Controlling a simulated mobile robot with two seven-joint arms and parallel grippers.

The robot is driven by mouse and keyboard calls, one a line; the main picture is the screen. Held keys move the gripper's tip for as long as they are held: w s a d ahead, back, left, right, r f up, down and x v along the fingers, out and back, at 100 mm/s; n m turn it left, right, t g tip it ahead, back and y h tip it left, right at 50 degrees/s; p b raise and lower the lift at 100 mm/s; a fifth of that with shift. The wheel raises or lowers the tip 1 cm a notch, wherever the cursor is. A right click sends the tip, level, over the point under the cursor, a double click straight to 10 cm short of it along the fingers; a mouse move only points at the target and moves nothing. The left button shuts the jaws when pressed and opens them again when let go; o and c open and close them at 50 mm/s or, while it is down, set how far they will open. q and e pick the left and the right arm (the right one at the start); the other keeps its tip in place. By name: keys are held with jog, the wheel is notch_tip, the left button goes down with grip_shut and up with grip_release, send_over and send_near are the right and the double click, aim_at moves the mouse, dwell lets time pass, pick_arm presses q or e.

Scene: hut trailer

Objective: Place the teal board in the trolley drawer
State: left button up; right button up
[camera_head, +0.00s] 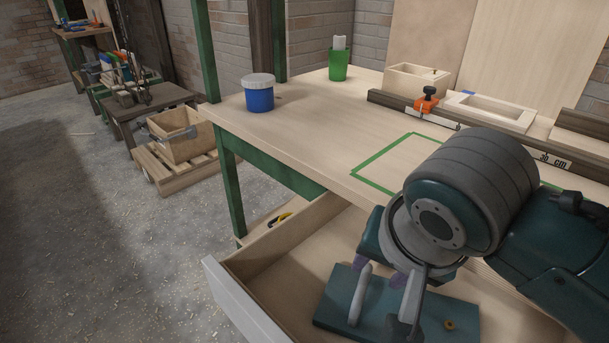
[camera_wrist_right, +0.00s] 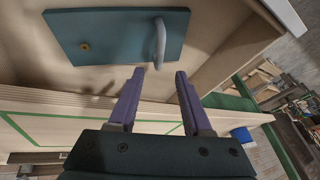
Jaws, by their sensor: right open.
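The teal board (camera_head: 337,312) lies flat inside the pulled-out drawer (camera_head: 262,256), apparently on its floor. It has a pale grey handle near one end and a brass-coloured knob near the other. In the right wrist view the board (camera_wrist_right: 105,35) shows with the handle (camera_wrist_right: 160,45) just beyond my fingertips. My right gripper (camera_wrist_right: 160,75) is open, with its purple fingers apart and nothing between them. In the head view my right gripper (camera_head: 381,271) is over the board and hides part of it. My left gripper is not in view.
The bench top (camera_head: 310,125) above the drawer holds a blue tub (camera_head: 258,98), a green cup (camera_head: 339,65), a wooden box (camera_head: 415,82) and an orange clamp (camera_head: 427,101). A green outline marks the bench top. A wooden crate (camera_head: 178,137) stands on a pallet at left; the floor between is clear.

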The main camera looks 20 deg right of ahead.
jog(key=s+a+r+n+g+y, duration=0.1)
jog(key=s+r+n, duration=0.3)
jog(key=s+n, duration=0.7)
jog(key=s+y, duration=0.1)
jog(key=s, duration=0.3)
jog(key=shift+s+a, duration=0.2)
jog(key=shift+a, duration=0.15)
jog(key=shift+r, duration=0.1)
